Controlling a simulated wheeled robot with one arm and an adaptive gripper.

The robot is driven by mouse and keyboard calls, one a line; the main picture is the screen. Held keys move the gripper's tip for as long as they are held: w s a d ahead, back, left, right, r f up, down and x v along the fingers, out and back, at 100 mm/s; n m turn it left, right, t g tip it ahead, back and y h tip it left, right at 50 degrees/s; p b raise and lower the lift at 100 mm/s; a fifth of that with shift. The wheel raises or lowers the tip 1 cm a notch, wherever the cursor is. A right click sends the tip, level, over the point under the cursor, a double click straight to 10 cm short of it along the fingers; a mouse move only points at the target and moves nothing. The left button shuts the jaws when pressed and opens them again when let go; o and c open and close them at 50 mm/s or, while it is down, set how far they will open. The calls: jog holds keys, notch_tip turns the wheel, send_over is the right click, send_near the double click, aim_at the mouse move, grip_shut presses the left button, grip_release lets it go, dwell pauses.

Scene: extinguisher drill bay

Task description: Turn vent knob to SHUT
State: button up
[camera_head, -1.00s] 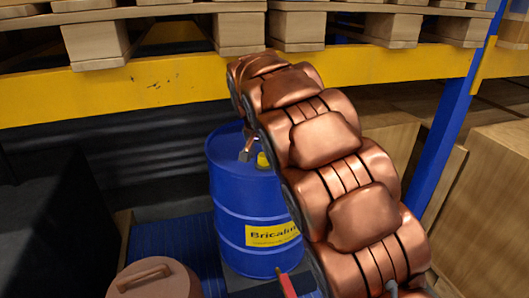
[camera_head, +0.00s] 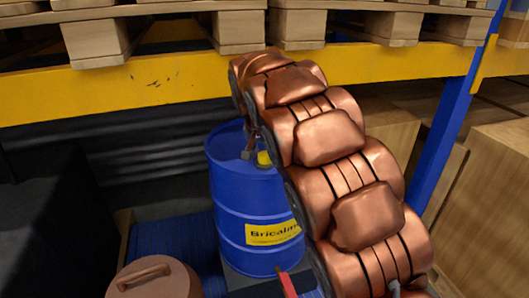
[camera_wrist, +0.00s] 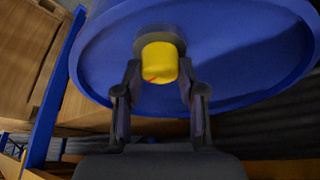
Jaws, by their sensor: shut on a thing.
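The vent knob is a yellow round cap (camera_wrist: 158,62) with a small red mark, on a grey collar on the drum top in the wrist view. It also shows in the head view (camera_head: 264,159), partly behind my arm. The blue drum (camera_head: 236,205) stands upright and carries a yellow label. Its blue top (camera_wrist: 235,60) fills much of the wrist view. My gripper (camera_wrist: 160,74) is shut on the vent knob, with one finger on each side of it. In the head view my arm hides most of my gripper. No SHUT marking is readable.
A yellow rack beam (camera_head: 160,88) with wooden pallets (camera_head: 240,35) above it runs behind the drum. A blue upright (camera_head: 448,125) and cardboard boxes (camera_head: 495,190) stand at the right. A brown lidded container (camera_head: 153,280) is at the front left.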

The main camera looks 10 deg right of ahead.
jog(key=n+b, duration=0.1)
jog(key=n, duration=0.1)
jog(key=n+y+b, duration=0.1)
jog(key=n, duration=0.1)
jog(key=shift+f+t+y, duration=0.2)
jog(key=shift+t+y, duration=0.1)
jog(key=n+y, duration=0.1)
jog(key=n, duration=0.1)
jog(key=n+b, duration=0.1)
jog(key=n, duration=0.1)
jog(key=shift+d+r+n+y, duration=0.1)
jog(key=shift+d+n+y, duration=0.05)
jog(key=shift+n+y, duration=0.25)
jog(key=n+y, duration=0.1)
jog(key=n, duration=0.4)
jog(key=shift+d+g+y+b, duration=0.1)
jog(key=shift+g+y+b, duration=0.25)
jog(key=shift+g+y, duration=0.05)
jog(key=n, duration=0.2)
jog(key=shift+w+r+n+g+y, duration=0.1)
jog(key=shift+n+g+y, duration=0.2)
jog(key=shift+n+g, duration=0.1)
jog(key=shift+n, duration=0.3)
jog(key=o, duration=1.1)
jog(key=shift+d, duration=0.1)
